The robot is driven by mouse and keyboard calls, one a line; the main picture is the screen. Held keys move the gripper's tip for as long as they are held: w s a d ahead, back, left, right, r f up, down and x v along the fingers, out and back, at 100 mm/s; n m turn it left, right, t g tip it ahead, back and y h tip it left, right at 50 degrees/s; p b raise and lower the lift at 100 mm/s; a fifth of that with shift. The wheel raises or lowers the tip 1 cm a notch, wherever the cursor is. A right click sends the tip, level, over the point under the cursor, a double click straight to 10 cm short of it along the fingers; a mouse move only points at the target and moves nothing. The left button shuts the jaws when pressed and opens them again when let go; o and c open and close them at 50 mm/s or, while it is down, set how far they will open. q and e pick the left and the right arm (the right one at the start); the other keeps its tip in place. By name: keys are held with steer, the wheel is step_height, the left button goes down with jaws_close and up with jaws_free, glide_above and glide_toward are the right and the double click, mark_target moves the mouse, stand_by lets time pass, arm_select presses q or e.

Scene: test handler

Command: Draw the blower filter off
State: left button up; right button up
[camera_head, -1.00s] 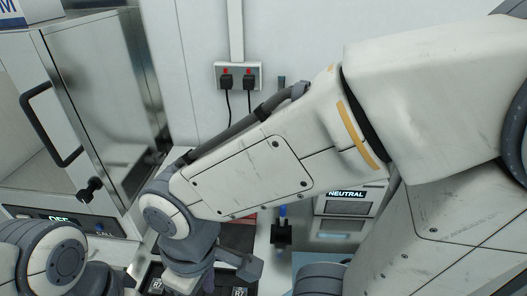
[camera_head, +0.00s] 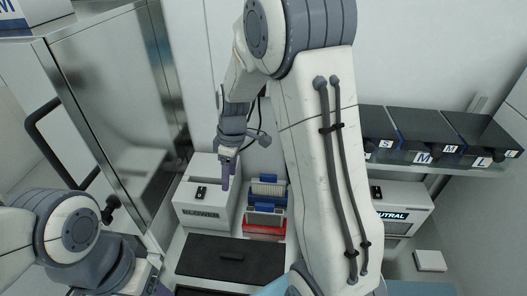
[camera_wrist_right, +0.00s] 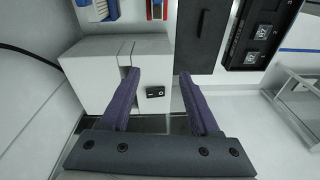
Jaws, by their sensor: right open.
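A white box-shaped unit (camera_head: 190,212), probably the blower, stands on the bench beside the steel cabinet. It has a small black switch and a dark label. In the right wrist view the unit (camera_wrist_right: 90,75) has narrow upright seams near one finger; I cannot tell which part is the filter. My right gripper (camera_head: 225,183) hangs at the right side of the unit, fingers pointing down. In the wrist view its purple fingers (camera_wrist_right: 159,74) are apart with nothing between them, with the switch visible beyond. My left arm is low at the left; its fingers are not clear.
A steel cabinet (camera_head: 120,90) with a dark handle stands left. Blue and red racks (camera_head: 268,190) sit right of the unit, and a dark tray (camera_head: 215,262) lies in front. Black boxes (camera_head: 425,130) stand on a shelf at right, above a unit marked NEUTRAL (camera_head: 408,212).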

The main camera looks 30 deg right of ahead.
steer(key=n+p, duration=0.1)
glide_above(268, 181)
steer(key=d, duration=0.1)
steer(key=f, duration=0.6)
steer(key=shift+d+f, duration=0.1)
steer(key=shift+d, duration=0.1)
steer(key=f+p, duration=0.1)
steer(key=f, duration=0.1)
steer(key=f+p, duration=0.1)
steer(key=f, duration=0.2)
steer(key=a+f+p, duration=0.1)
steer(key=f, duration=0.2)
steer(key=shift+w+f, duration=0.25)
steer(key=shift+w, duration=0.1)
steer(key=shift+w+a+f, duration=0.1)
steer(key=shift+a+f, duration=0.05)
steer(key=shift+f, duration=0.7)
jaws_close()
